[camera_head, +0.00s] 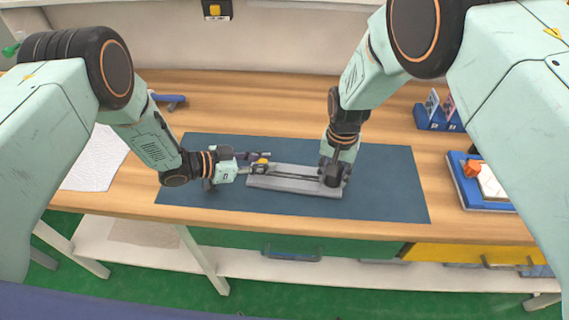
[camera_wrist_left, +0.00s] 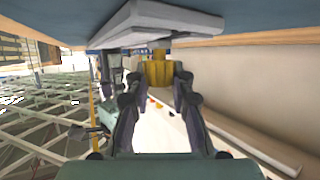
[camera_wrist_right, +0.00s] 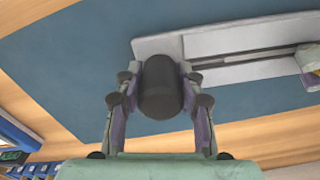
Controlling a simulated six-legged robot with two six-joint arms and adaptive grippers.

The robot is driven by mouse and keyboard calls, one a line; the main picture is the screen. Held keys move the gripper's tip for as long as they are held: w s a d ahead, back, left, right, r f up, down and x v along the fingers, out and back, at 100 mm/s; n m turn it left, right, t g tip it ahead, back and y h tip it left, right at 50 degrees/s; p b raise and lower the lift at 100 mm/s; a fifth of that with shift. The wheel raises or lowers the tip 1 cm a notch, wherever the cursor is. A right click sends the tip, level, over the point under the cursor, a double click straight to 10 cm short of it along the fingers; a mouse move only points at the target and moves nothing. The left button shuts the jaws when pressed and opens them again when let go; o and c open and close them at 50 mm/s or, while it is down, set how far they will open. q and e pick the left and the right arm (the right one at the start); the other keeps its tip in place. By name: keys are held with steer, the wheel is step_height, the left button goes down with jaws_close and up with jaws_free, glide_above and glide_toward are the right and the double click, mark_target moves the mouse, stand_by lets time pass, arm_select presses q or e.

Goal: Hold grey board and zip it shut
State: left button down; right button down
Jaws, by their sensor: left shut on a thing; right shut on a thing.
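The grey board (camera_head: 285,186) lies on the dark blue mat, with a dark zip line (camera_head: 295,175) along its length. My left gripper (camera_head: 252,167) is at the board's left end, shut on a yellow block (camera_wrist_left: 158,73). The board's pale edge (camera_wrist_left: 160,18) shows just above the block in the left wrist view. My right gripper (camera_head: 333,178) points down at the board's right end. It is shut on a dark rounded knob (camera_wrist_right: 160,88), in line with the zip track. The fingers and knob hide part of the board's right end (camera_wrist_right: 225,42).
The blue mat (camera_head: 390,190) covers the middle of the wooden table (camera_head: 300,95). A blue tray (camera_head: 465,190) with an orange block and a blue card stand (camera_head: 438,122) are at the right. White sheet (camera_head: 98,160) lies at the left.

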arm_select(q)
steer(key=shift+w+a, duration=0.1)
steer(key=shift+a, duration=0.8)
arm_select(e)
steer(key=shift+d, duration=0.15)
arm_select(q)
steer(key=c, duration=1.6)
jaws_free()
steer(key=shift+c, duration=0.2)
steer(key=o, duration=0.3)
steer(key=shift+o, duration=1.1)
steer(key=shift+d, duration=0.1)
steer(key=v, duration=1.2)
